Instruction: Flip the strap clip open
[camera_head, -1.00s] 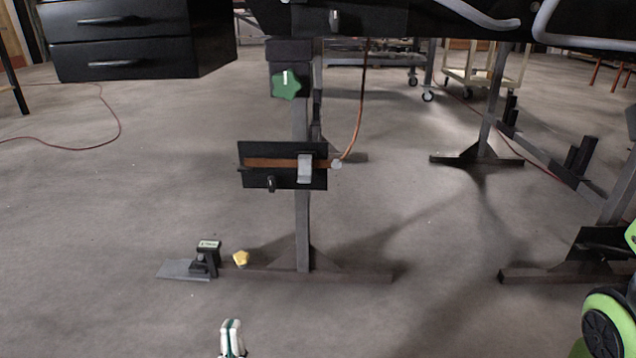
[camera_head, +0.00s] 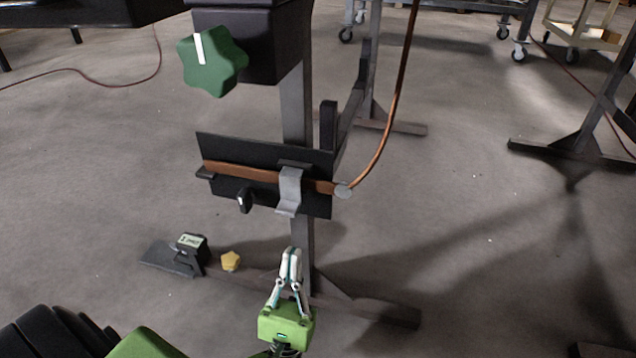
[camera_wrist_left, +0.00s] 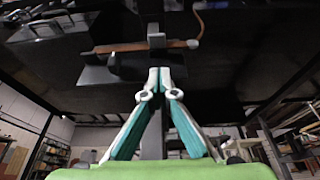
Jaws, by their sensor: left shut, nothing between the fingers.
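The strap clip (camera_head: 290,189) is a bent grey metal piece lying across a brown strap (camera_head: 243,173) on a black plate (camera_head: 316,205) fixed to a grey post. Its lower end bends outward below the strap. My left gripper (camera_head: 292,252) is shut and empty, pointing up below the clip and apart from it in the head view. In the left wrist view the shut fingertips (camera_wrist_left: 160,72) point toward the plate, with the brown strap (camera_wrist_left: 140,47) beyond them and the clip (camera_wrist_left: 157,41) dim above the tips. My right gripper is not in view.
A green star knob (camera_head: 212,62) is above the plate. A small black hook (camera_head: 244,201) is at the plate's lower edge. A cable (camera_head: 400,90) rises from the strap's right end. A pedal (camera_head: 175,257) and yellow knob (camera_head: 230,261) are low on the left.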

